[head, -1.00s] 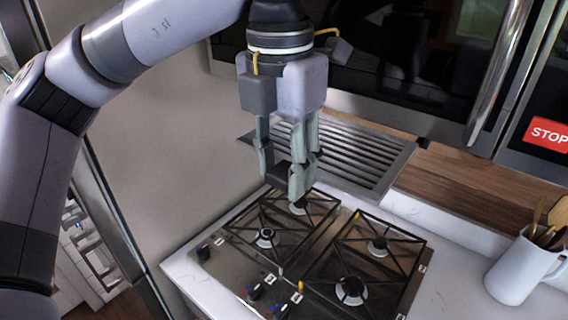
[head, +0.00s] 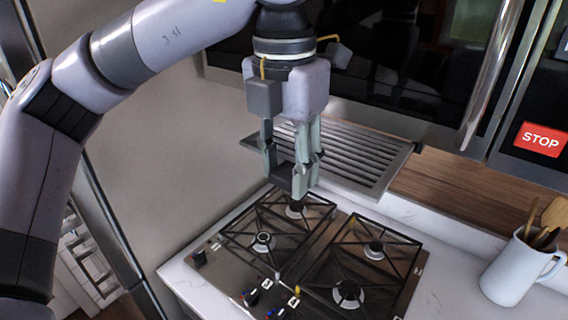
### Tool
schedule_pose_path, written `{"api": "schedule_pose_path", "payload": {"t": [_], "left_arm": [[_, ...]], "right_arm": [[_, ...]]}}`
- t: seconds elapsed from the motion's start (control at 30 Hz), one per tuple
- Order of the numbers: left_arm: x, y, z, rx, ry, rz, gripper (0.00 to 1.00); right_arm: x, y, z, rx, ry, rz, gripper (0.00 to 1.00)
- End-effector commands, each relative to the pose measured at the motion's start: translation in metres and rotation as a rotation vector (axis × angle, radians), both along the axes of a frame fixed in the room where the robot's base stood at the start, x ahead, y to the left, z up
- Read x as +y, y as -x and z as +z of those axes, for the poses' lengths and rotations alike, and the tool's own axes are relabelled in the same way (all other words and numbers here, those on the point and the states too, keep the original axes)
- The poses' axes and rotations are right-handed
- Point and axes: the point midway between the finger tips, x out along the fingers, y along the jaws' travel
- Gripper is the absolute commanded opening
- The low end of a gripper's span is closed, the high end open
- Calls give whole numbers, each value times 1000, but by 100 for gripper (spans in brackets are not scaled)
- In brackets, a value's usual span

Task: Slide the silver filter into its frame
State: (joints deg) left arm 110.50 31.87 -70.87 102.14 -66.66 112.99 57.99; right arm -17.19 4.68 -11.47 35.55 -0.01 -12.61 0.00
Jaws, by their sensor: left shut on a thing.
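The silver filter (head: 358,160) is a flat slatted metal panel in the head view. It is below the dark-fronted appliance and above the back of the hob. My left gripper (head: 292,182) points down in front of the filter's left part and hides some of it. Its fingers are shut on a small dark piece at the filter's near edge, which looks like a handle. The filter's far edge runs under the appliance, where I cannot make out the frame or how far the filter sits in it. My right gripper is not in view.
The black gas hob (head: 310,255) with several burners lies just below the gripper. A white mug (head: 512,272) with wooden utensils stands at the right on the white counter. A red STOP sign (head: 540,139) is on the appliance. The left wall (head: 165,150) is bare.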

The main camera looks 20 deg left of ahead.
Motion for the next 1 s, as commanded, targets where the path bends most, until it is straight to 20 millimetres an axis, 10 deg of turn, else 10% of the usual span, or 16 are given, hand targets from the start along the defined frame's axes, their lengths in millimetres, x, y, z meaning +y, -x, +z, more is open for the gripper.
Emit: {"api": "schedule_pose_path", "payload": {"t": [1.0], "left_arm": [[-9,-24,1,-1,1,0,4]], "right_arm": [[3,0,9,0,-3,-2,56]]}}
